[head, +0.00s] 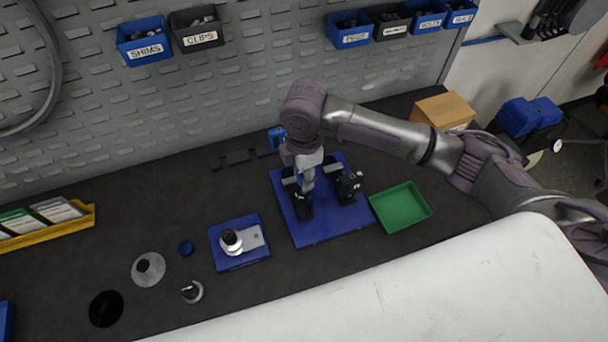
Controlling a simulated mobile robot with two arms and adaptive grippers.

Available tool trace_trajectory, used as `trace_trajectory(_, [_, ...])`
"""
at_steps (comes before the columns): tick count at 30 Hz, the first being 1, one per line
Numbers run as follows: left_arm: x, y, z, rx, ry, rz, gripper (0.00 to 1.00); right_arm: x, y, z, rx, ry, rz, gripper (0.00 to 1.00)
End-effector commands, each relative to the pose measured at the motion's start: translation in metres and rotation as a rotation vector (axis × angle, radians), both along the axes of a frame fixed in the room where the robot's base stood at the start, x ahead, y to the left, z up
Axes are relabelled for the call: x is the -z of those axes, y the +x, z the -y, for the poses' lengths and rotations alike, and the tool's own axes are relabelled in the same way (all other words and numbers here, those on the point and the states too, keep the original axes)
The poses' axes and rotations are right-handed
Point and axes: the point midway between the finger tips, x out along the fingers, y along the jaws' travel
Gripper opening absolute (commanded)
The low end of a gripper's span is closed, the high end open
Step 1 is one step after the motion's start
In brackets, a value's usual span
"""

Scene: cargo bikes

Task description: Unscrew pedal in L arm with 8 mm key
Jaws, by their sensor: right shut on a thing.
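My right gripper (303,182) reaches down over the left half of a blue mat (325,231) on the dark bench. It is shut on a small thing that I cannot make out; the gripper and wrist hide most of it. A black part (303,205) stands on the mat right under the gripper. A second black part (350,186) with pale marks stands to its right, with a short grey bar beside it. I cannot tell which of these is the pedal or the crank arm, and no 8 mm key can be made out. My left gripper is not in view.
A green tray (413,210) lies empty right of the mat. A smaller blue mat (228,261) with a metal fixture (232,240) is to the left. A cardboard box (443,110) stands behind my right arm. A yellow rack (53,231) is far left.

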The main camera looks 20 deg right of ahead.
Motion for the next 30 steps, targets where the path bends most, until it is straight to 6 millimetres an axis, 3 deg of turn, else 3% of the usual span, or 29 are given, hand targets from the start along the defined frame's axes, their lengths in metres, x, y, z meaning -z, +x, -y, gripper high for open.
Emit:
trace_trajectory(5, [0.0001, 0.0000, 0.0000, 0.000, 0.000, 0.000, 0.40, 0.0018, -0.0009, -0.0008, 0.068, 0.001, -0.003, 0.00])
trace_trajectory(15, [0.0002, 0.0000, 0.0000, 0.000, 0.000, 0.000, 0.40, 0.0023, -0.0009, -0.0011, 0.534, 0.000, -0.004, 0.00])
trace_trajectory(26, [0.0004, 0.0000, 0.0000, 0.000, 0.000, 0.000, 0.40, 0.0030, -0.0013, -0.0009, 0.577, -0.001, -0.005, 0.00])
trace_trajectory(30, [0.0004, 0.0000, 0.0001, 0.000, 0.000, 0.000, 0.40, 0.0033, -0.0015, -0.0016, 0.756, -0.001, -0.007, 0.00])
